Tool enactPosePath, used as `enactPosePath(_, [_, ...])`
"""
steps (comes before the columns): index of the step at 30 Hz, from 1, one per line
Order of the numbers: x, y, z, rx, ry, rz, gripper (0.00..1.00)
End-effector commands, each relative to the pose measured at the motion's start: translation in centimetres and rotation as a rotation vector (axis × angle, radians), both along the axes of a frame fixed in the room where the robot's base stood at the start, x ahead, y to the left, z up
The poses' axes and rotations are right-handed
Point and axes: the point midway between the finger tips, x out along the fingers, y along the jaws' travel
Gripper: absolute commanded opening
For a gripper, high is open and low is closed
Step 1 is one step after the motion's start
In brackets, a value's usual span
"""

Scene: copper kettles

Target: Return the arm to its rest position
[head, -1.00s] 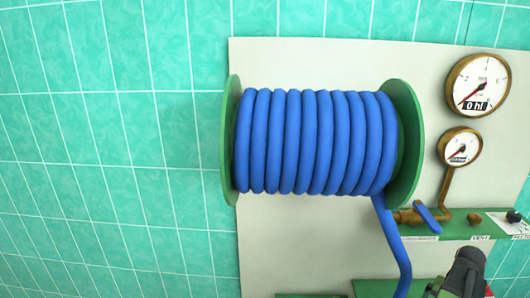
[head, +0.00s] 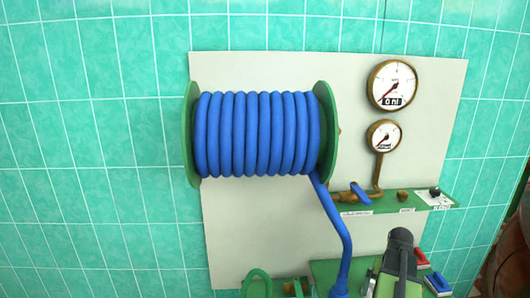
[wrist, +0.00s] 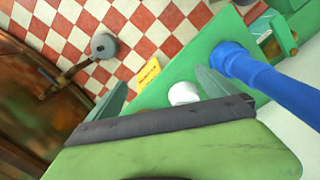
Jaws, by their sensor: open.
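My gripper (wrist: 160,77) shows in the wrist view with its two grey-green fingers apart and nothing held between them. A white round knob (wrist: 183,92) lies beyond the gap, nearer the right finger, above a green surface (wrist: 200,60). A thick blue hose (wrist: 265,75) runs just right of the right finger; I cannot tell how far apart they are. In the head view my dark arm end stands at the bottom, in front of the lower panel, and its fingers are not clear. The blue hose (head: 333,225) hangs down to its left.
A hose reel (head: 257,134) and two gauges (head: 391,85) are on the pale wall panel (head: 300,66). A green shelf (head: 395,204) carries a blue lever (head: 360,193). A copper vessel (wrist: 40,105) stands left in the wrist view, by a red-and-white tiled floor (wrist: 150,25).

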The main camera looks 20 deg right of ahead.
Motion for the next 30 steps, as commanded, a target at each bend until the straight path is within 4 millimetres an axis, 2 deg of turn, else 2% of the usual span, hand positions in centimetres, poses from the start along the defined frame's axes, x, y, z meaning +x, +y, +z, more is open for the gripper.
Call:
enactPosePath(5, [3.9, 4.8, 0.0, 0.002, -0.002, 0.115, 0.97])
enactPosePath(8, [6.7, 8.5, -0.1, 0.002, -0.001, 0.198, 0.97])
enactPosePath(11, [9.7, 13.6, -0.1, 0.002, 0.001, 0.305, 0.97])
enactPosePath(16, [14.1, 25.4, -0.2, 0.003, 0.002, 0.541, 0.97])
enactPosePath(18, [15.0, 29.7, -0.2, 0.003, 0.002, 0.624, 0.97])
enactPosePath(24, [15.8, 39.7, -0.3, 0.004, 0.003, 0.818, 0.97])
enactPosePath(28, [15.4, 44.9, -0.4, 0.005, 0.004, 0.926, 0.97])
enactPosePath(30, [15.5, 44.4, 3.0, 0.005, 0.004, 0.915, 0.97])
